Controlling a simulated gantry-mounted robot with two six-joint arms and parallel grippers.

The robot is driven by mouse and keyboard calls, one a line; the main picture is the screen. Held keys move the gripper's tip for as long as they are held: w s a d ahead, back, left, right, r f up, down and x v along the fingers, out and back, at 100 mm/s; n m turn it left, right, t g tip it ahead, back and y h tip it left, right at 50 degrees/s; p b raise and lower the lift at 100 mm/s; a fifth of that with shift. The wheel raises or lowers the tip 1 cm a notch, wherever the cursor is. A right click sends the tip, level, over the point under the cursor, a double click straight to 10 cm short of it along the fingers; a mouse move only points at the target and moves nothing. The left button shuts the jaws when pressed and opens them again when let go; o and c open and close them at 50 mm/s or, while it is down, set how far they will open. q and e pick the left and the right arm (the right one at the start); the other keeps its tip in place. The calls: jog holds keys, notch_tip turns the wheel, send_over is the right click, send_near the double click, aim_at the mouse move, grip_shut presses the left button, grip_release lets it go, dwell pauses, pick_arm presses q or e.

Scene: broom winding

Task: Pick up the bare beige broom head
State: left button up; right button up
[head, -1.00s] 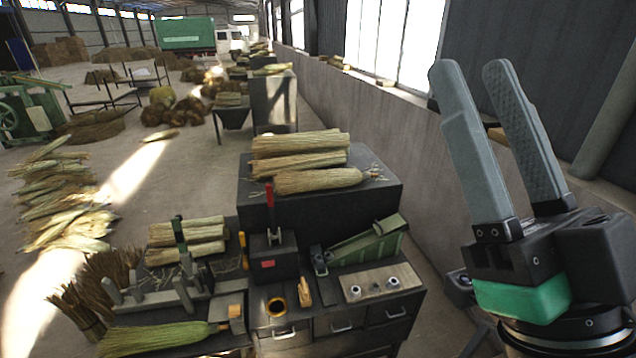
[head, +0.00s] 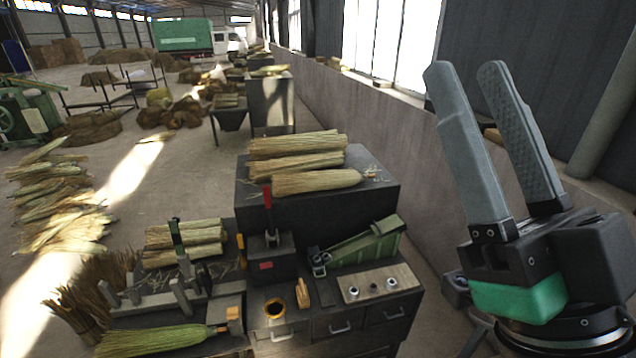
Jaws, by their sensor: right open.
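Three beige broom heads of bound straw lie side by side on a dark raised block: a back one (head: 297,143), a middle one (head: 297,164) and a front one (head: 317,182). More pale straw bundles (head: 185,240) lie on the lower bench at the left. I cannot tell which of these the task means. My right gripper (head: 466,68) is at the right, its two grey fingers pointing up, apart and with nothing between them. It is well to the right of the block and touches no broom head. My left gripper is out of view.
A greenish broom (head: 150,340) lies at the bench's front left, near a grey pegged rack (head: 150,300). A red-handled press (head: 267,240) and a green tool (head: 360,243) stand before the block (head: 375,200). A wall runs behind my right gripper.

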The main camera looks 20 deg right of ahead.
dwell(0.4)
jog(key=o, duration=0.8)
